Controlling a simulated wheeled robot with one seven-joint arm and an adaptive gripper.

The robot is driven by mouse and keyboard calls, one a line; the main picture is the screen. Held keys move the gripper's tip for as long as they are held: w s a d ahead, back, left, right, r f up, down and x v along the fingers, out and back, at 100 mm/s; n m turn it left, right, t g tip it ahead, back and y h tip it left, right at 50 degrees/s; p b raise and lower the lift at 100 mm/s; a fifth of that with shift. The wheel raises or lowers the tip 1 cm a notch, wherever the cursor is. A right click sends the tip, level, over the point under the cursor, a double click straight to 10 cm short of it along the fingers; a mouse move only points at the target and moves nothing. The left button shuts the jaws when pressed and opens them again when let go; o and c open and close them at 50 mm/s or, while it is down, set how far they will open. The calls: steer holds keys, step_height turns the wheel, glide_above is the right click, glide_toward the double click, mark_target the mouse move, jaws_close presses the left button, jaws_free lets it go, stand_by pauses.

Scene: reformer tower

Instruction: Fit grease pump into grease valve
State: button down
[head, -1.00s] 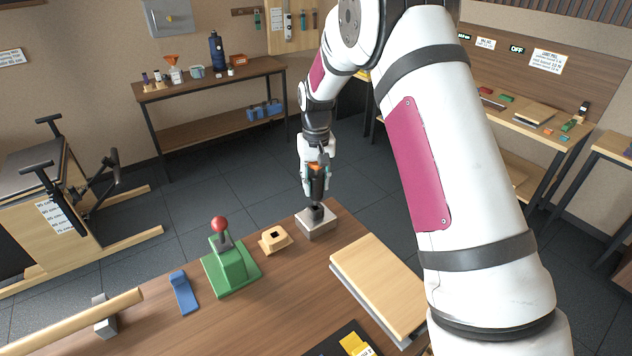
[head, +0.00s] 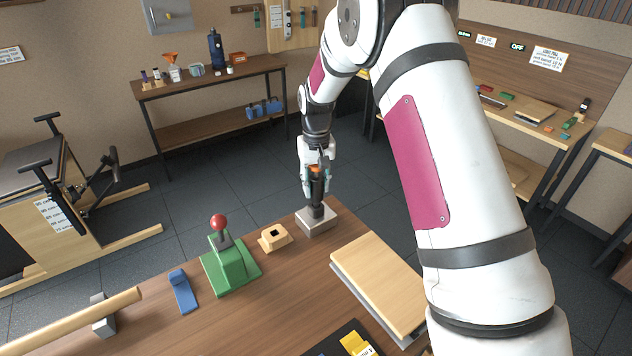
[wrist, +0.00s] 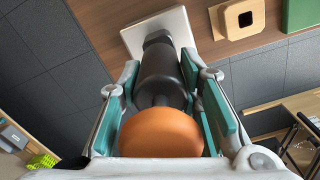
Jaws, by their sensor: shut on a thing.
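The grease pump (wrist: 162,80), a black cylinder with a round orange cap, is between my gripper's teal-padded fingers (wrist: 165,110). In the head view my gripper (head: 316,186) is shut on it above the table's far edge. The pump (head: 316,211) is roughly upright, its dark lower end at the top of a light grey square block (head: 318,226). I cannot tell whether it is in the block or only on it. A tan block with a dark square opening (head: 275,238) sits just left, empty. The frames do not make clear which block is the grease valve.
A green base with a red-knobbed lever (head: 229,262) stands left of the tan block. A blue piece (head: 182,291) lies further left. A stack of boards (head: 380,285) lies right, with a black tray (head: 345,342) in front. The middle tabletop is clear.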

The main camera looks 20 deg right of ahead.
steer(key=shift+f+b, duration=0.3)
steer(key=shift+f, duration=0.85)
steer(key=c, duration=1.1)
jaws_free()
step_height(320, 180, up, 12)
steer(key=shift+f, duration=0.1)
steer(key=s+r+t, duration=0.3)
steer(key=s+r, duration=1.3)
steer(key=s, duration=0.6)
steer(key=s+t, duration=0.1)
steer(key=s, duration=0.6)
steer(key=s+t, duration=0.1)
steer(key=s, duration=0.5)
steer(key=shift+s+f+n, duration=0.2)
steer(key=shift+f+n, duration=0.05)
steer(key=shift+n, duration=0.05)
